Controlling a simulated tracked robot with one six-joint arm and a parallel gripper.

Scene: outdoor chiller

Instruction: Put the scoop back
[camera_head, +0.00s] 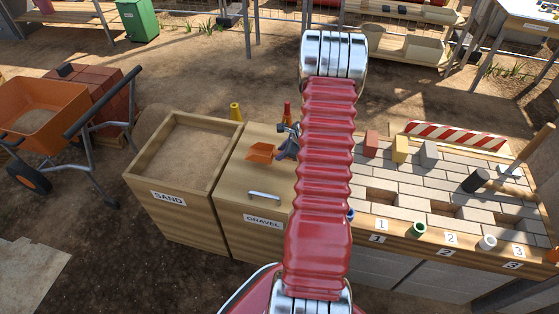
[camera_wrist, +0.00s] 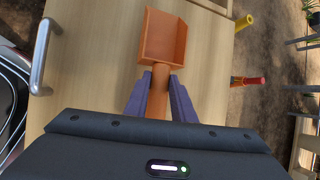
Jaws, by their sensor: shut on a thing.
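The orange scoop (camera_wrist: 164,42) is in my gripper (camera_wrist: 160,98), whose purple-grey fingers are shut on its handle in the wrist view. Its open pan points away from the gripper. In the head view the scoop (camera_head: 261,152) shows over the closed wooden lid of the gravel bin (camera_head: 255,190), left of my gripper (camera_head: 281,150). I cannot tell whether the scoop touches the lid. My red arm hides part of the gripper and the right side of the bin.
The open sand bin (camera_head: 165,198) stands left of the gravel bin. The lid has a metal handle (camera_head: 264,195). A yellow post (camera_head: 236,111) and a red one (camera_head: 287,112) stand behind. A brick workbench (camera_head: 430,190) is at right, a wheelbarrow (camera_head: 40,125) at left.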

